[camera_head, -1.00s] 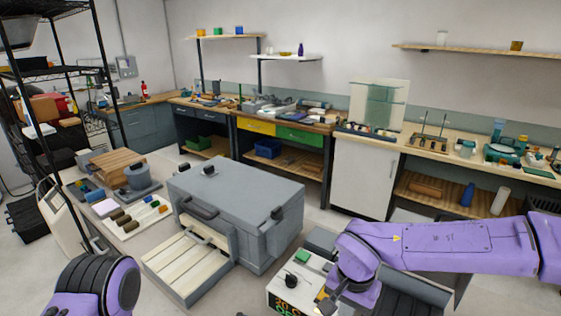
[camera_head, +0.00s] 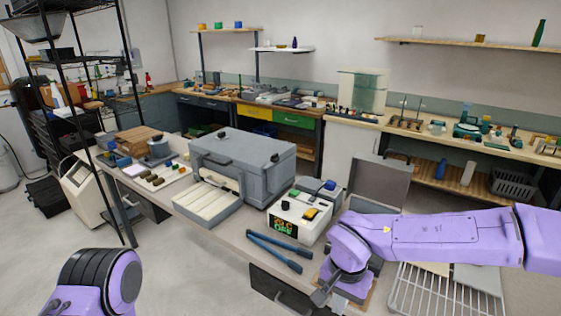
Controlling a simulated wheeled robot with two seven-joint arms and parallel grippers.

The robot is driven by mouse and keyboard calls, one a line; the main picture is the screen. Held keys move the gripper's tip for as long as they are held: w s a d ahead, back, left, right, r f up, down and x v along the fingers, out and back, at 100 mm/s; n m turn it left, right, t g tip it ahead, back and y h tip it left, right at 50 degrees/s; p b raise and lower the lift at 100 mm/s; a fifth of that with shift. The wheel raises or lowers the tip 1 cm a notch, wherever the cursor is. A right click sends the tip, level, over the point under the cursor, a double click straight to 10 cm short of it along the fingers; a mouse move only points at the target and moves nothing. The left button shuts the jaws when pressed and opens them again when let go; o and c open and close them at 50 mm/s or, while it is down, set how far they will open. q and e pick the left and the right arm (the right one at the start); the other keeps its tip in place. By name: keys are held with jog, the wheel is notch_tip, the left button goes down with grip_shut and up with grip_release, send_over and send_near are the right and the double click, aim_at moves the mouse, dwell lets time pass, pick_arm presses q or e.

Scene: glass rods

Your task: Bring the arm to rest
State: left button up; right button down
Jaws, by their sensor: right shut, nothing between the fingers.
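My right arm (camera_head: 450,238), purple, comes in from the right edge. Its gripper (camera_head: 322,297) points down and left at the front edge of the bench, shut and empty, beside a pair of blue tongs (camera_head: 275,250) lying on the bench. Part of my left arm (camera_head: 98,280) shows at the bottom left; its gripper is out of view.
On the bench stand a grey box (camera_head: 240,160) with a pale slatted tray (camera_head: 208,204) in front and a white control box (camera_head: 300,218) with a green display. A wire rack (camera_head: 440,290) lies at lower right. Black shelving (camera_head: 128,110) stands left. Open floor shows lower left.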

jog(key=s+d+f+m+t+h+b, duration=0.1)
jog(key=d+f+m+t+h+b, duration=0.2)
jog(key=f, duration=0.6)
jog(key=s+d+f+m+t+h+b, duration=0.1)
jog(key=s+d+f+m+t, duration=0.15)
jog(key=d+f, duration=0.45)
pick_arm(q)
notch_tip(320, 180, down, 11)
jog(key=b, duration=0.6)
jog(key=shift+s+b, duration=0.4)
jog(key=shift+s, duration=0.05)
pick_arm(e)
jog(key=s+d+f+n+g, duration=0.1)
jog(key=s+d+f+n, duration=0.1)
jog(key=s+f, duration=0.8)
jog(key=s+d+f+n+g, duration=0.1)
jog(key=s+d+f+n, duration=0.2)
jog(key=s+f, duration=0.7)
jog(key=shift+s+d+f+n+y, duration=0.35)
jog(key=shift+s+d, duration=0.15)
jog(key=shift+d, duration=0.75)
pick_arm(q)
jog(key=shift+r, duration=0.1)
